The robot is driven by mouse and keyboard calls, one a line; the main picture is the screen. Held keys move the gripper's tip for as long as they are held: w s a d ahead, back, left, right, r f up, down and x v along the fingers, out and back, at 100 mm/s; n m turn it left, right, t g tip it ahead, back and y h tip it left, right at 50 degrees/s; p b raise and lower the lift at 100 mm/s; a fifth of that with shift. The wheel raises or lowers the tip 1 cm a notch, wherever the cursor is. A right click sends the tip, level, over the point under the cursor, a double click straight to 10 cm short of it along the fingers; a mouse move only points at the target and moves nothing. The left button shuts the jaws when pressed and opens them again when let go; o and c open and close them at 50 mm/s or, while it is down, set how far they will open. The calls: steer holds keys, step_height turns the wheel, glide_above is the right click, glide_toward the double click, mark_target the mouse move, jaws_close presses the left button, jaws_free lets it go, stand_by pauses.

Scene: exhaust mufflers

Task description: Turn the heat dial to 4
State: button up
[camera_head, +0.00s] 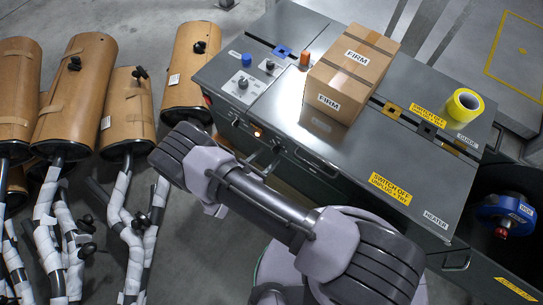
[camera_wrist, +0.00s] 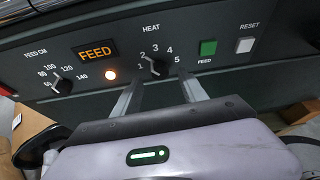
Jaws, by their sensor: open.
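The heat dial (camera_wrist: 157,66) is a small black knob on a dark panel in the wrist view, under the word HEAT. The numbers 1 to 5 run around it from lower left to right. Its pointer seems to face the upper left, but the exact number is too small to tell. My gripper (camera_wrist: 160,84) is open, with one finger below left of the dial and the other below right. Nothing is held between them, and the fingers look apart from the knob. In the head view my arm hides most of this panel, and the dial is not clear there.
Left of the dial are a FEED CM knob (camera_wrist: 61,85), a lit FEED display (camera_wrist: 96,52) and a glowing lamp (camera_wrist: 110,75). Right are green FEED (camera_wrist: 208,48) and white RESET (camera_wrist: 245,45) buttons. A carton (camera_head: 350,75) stands on the machine; wrapped mufflers (camera_head: 75,90) stand left.

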mark_target(276, 150)
steer(key=shift+b+x, duration=0.3)
steer(key=shift+x, duration=1.15)
jaws_close()
